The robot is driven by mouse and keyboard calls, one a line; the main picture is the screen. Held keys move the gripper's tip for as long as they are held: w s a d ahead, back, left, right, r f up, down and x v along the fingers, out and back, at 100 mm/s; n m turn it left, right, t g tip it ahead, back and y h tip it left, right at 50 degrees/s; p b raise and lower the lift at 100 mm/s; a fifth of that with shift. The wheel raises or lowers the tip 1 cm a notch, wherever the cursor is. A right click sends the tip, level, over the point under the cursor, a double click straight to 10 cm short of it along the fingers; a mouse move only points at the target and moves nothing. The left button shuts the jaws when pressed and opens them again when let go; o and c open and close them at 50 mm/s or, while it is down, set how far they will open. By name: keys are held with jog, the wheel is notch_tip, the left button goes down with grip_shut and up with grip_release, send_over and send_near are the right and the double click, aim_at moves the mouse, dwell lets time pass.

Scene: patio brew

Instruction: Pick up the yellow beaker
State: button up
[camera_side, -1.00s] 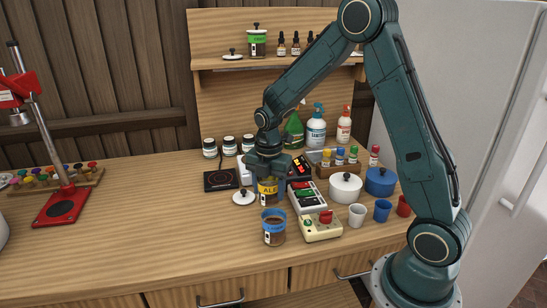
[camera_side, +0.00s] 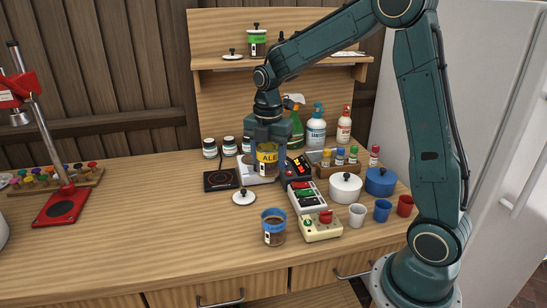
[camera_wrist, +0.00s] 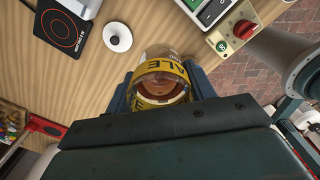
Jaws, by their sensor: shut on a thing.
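The yellow beaker (camera_side: 267,155) is a clear jar with a yellow band lettered ALE. It is upright between the fingers of my gripper (camera_side: 268,150) in the side view. In the wrist view the beaker (camera_wrist: 165,72) shows from above, with brown contents inside. My gripper (camera_wrist: 160,88) is shut on its sides, one dark finger at each side. The beaker appears raised above the table, in front of a white device; its exact height is hard to tell.
A blue-rimmed beaker (camera_side: 273,232) stands near the front edge, with a white lid (camera_side: 244,197) behind it. A beige box with a red knob (camera_side: 321,228), a multi-button panel (camera_side: 306,197), a white pot (camera_side: 345,187) and a blue pot (camera_side: 380,181) stand to the right. A black hotplate (camera_side: 221,180) lies left.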

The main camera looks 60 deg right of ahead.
notch_tip(320, 180, up, 7)
jog(key=shift+f, duration=0.2)
dwell(0.5)
jog(key=shift+r, duration=0.15)
jog(key=shift+w, duration=0.1)
dwell(0.7)
